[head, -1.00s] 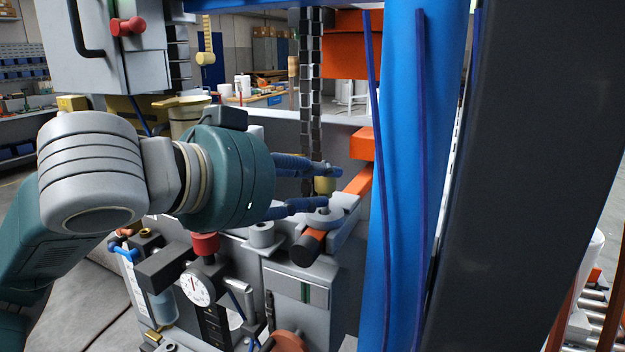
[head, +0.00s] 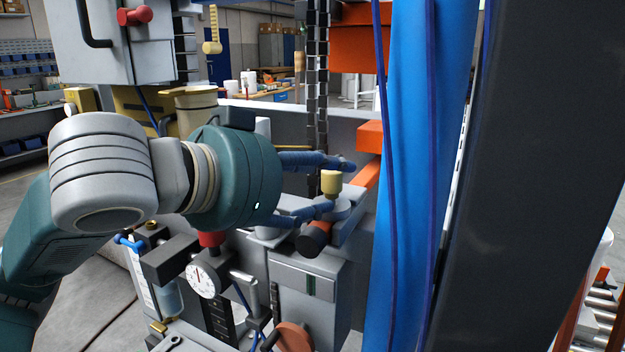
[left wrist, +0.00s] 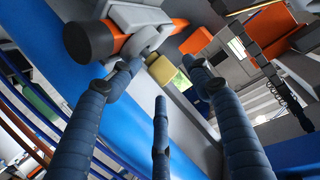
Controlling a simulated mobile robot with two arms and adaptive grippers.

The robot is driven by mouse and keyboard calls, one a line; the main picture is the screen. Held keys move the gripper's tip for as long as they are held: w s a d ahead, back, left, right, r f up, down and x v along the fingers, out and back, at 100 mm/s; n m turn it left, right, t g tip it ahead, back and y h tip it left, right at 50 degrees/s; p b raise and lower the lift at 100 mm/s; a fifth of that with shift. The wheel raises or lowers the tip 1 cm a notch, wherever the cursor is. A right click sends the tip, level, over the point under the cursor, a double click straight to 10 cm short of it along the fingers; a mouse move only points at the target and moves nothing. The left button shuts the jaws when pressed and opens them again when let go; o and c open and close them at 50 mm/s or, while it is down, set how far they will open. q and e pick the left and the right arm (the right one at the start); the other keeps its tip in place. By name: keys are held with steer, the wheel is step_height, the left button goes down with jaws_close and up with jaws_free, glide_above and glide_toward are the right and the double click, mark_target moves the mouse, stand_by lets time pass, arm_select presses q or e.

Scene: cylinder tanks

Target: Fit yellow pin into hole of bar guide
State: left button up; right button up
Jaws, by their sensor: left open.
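The yellow pin (head: 331,182) stands upright over the grey round part of the bar guide (head: 343,213), which has a dark, orange-banded cylinder at its front. A finger partly hides the pin's lower end, so I cannot tell how deep it sits. My left gripper (head: 340,186) is open, with one finger behind the pin and one in front, low down. In the left wrist view the pin (left wrist: 161,69) shows between and beyond the spread fingertips (left wrist: 163,68), beside the grey guide (left wrist: 140,22). My right gripper is not in view.
A blue upright column (head: 425,180) and a dark post (head: 540,170) stand close on the right. A dial gauge (head: 201,280) and a grey block (head: 305,285) lie below the gripper. A chain (head: 316,90) hangs behind, and orange blocks (head: 369,136) sit beside the column.

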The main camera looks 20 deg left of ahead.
arm_select(q)
steer(key=v, duration=1.2)
stand_by(0.6)
